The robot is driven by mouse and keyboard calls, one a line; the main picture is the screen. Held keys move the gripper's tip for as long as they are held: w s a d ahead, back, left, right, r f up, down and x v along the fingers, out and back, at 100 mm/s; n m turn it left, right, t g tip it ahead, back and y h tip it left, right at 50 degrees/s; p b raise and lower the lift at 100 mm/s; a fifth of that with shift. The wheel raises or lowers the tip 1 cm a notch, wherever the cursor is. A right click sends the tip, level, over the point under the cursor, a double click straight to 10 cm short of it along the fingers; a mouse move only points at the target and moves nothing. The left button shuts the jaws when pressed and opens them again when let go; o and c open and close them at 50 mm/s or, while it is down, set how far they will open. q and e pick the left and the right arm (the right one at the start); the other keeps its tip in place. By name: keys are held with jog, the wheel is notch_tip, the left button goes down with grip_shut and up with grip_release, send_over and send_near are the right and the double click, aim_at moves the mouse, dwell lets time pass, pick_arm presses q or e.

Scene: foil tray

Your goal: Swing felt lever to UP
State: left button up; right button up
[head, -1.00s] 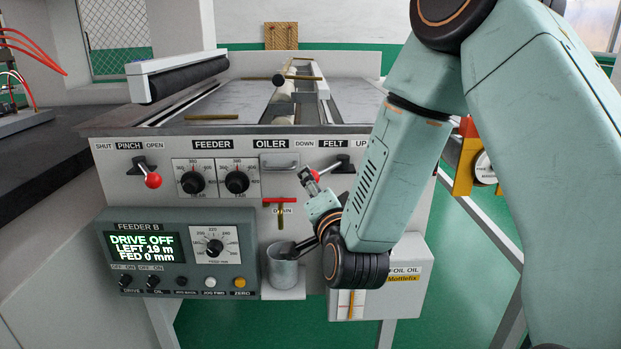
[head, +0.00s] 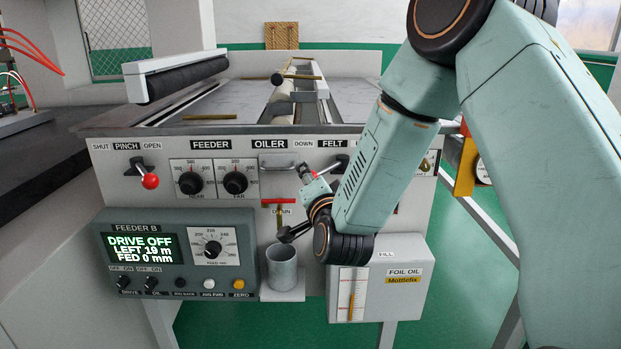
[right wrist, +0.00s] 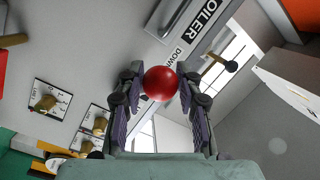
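The felt lever is on the machine's front panel, under the FELT label (head: 331,144) with DOWN to its left. Its red ball knob (right wrist: 161,83) shows clearly in the right wrist view, beside the word DOWN. The lever points left and down, toward the DOWN side. My right gripper (right wrist: 161,80) has its two fingers on either side of the knob, seemingly touching it. In the head view the right gripper (head: 307,175) covers most of the knob and part of the lever. My left gripper is in neither view.
A red-handled drain valve (head: 279,202) and a metal cup (head: 282,267) are just below and left of my right wrist. The foil oil box (head: 405,285) is below right. The pinch lever knob (head: 150,182) and feeder control box (head: 180,230) are further left.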

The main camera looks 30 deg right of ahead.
grip_shut()
jog(key=shift+s, duration=0.1)
dwell(0.4)
